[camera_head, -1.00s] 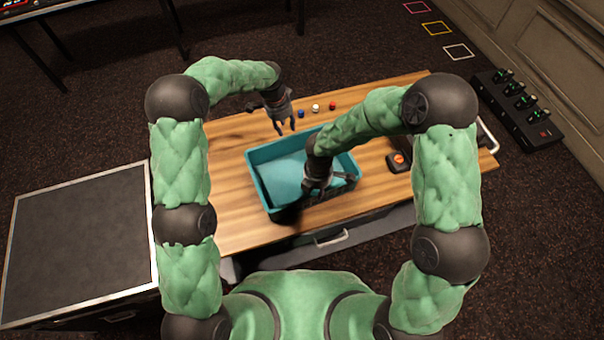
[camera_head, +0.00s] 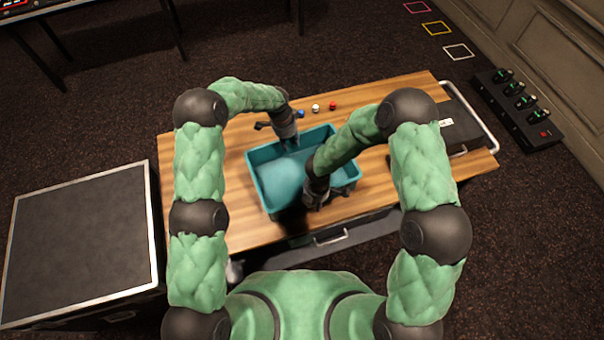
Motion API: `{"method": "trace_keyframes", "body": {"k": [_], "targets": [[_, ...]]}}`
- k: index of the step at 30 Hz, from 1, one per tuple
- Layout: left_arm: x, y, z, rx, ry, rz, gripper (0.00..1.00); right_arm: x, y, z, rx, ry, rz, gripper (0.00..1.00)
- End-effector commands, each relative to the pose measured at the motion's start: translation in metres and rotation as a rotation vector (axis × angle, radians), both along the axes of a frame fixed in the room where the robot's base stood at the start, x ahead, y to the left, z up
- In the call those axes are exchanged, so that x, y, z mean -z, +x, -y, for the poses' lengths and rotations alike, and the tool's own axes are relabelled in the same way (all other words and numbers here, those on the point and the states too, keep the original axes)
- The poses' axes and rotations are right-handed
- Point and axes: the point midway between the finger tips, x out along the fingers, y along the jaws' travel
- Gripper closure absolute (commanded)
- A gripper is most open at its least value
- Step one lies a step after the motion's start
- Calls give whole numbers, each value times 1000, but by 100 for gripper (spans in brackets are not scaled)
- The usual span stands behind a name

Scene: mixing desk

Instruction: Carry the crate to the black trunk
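The teal crate (camera_head: 256,180) sits on the wooden desk, open side up. My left gripper (camera_head: 291,143) is at the crate's far wall, with its fingertips low by the rim. My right gripper (camera_head: 322,198) is at the crate's near right wall. The arm and wrist above it cover part of that wall and the crate's inside. At neither gripper can I see whether the fingers are closed on the wall. The black trunk (camera_head: 80,240) with silver edges stands on the floor at the left of the desk, its flat top bare.
Blue, white (camera_head: 315,108) and red (camera_head: 333,106) small items lie on the desk (camera_head: 210,150) behind the crate. A dark case with a pale handle (camera_head: 482,118) is at the desk's right. A black box with green parts (camera_head: 518,110) is on the floor.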

Motion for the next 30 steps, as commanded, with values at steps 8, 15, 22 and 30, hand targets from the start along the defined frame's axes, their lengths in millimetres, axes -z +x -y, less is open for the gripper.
{"method": "trace_keyframes", "body": {"k": [8, 15, 22, 30], "targets": [[0, 0, 0, 0, 0, 0, 100, 0, 0, 0, 0, 0, 0, 100], [0, 0, 0, 1, 0, 0, 100, 0, 0, 0, 0, 0, 0, 100], [-3, 1, 0, 0, -1, 1, 100, -3, 1, 0, 0, 0, 1, 100], [-18, 0, 0, 0, -1, 1, 100, -18, 1, 0, 0, 0, 2, 100]]}}
